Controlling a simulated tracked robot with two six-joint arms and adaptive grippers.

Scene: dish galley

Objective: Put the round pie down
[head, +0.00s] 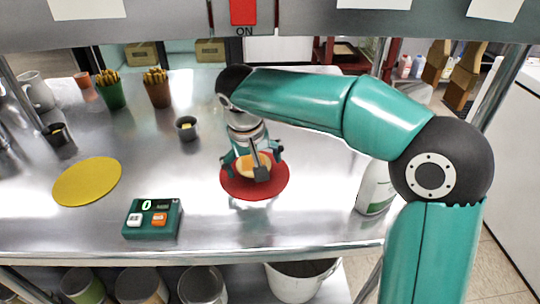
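The round pie (245,166), small and golden, is at the middle of the red round mat (240,190) on the steel counter. My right gripper (257,165) points down over the mat, right at the pie. One dark fingertip overlaps the pie's near right side, and the gripper hides part of the pie. I cannot tell whether the fingers press on it, or whether the pie rests on the mat or is just above it. My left gripper is not in view.
A yellow round mat (87,181) and a green device reading 0 (152,219) are to the left. A small dark cup (186,127) and cups of fries (157,88) stand behind. A white bottle (375,187) stands at right, near my arm.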

